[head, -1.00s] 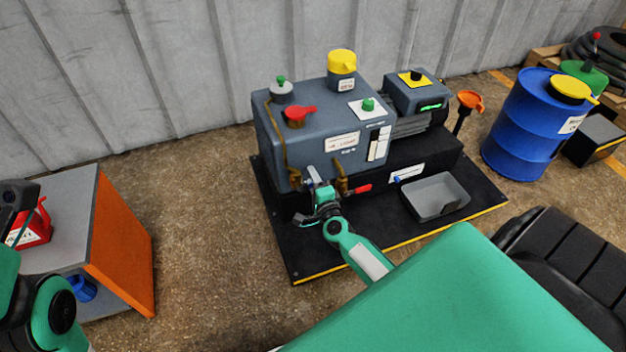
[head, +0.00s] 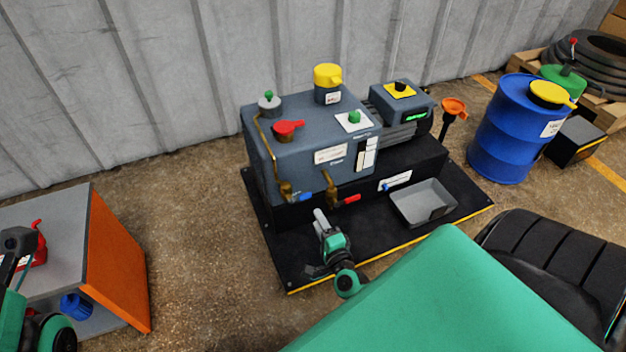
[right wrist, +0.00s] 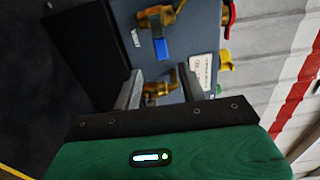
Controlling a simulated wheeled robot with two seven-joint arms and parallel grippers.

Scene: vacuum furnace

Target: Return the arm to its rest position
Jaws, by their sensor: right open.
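My right gripper (head: 320,221) is in front of the grey pump unit (head: 285,135), over the black base mat with a yellow edge. Its jaws (right wrist: 150,90) are open and nothing shows between them as held. The pump front has a brass valve with a blue lever (head: 305,197) and another with a red lever (head: 351,199); the gripper is apart from both. In the right wrist view the blue lever (right wrist: 161,48) hangs from its brass fitting beyond the fingers. My left arm shows at the lower left edge; its gripper (head: 14,240) is only partly in view and its jaws cannot be judged.
A grey tray (head: 450,212) lies on the mat at right. A blue drum (head: 500,135) stands further right, with an orange funnel (head: 454,106) beside the pump. A grey and orange cabinet (head: 115,265) stands at left. Bare floor lies between cabinet and mat.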

